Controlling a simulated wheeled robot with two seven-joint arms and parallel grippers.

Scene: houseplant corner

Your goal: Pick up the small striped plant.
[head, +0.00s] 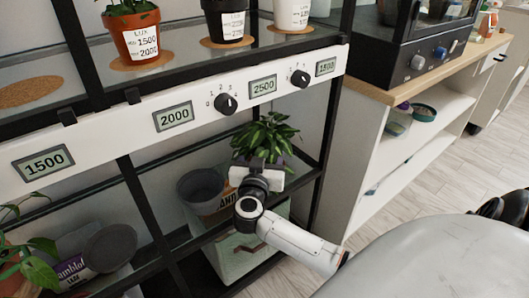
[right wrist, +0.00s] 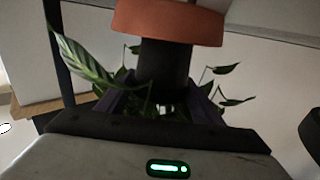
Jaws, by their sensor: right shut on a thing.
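My right gripper (head: 256,180) is in front of the lower part of the plant rack in the head view. It is shut on the small striped plant (head: 266,135), whose green leaves spread above the jaws. The gripper hides its pot there. In the right wrist view, the gripper (right wrist: 163,100) has its fingers on either side of a dark cylinder. A leaf of the striped plant (right wrist: 85,65) with pale stripes shows at the left. An orange-brown band (right wrist: 168,20) adjoins the dark cylinder. The left gripper is not in view.
A white rail with number displays (head: 174,116) and knobs crosses the rack above the plant. Potted plants, one in a terracotta pot (head: 141,42), stand on cork mats above. A grey pot (head: 200,190) is behind my gripper. A white cabinet (head: 357,170) stands right.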

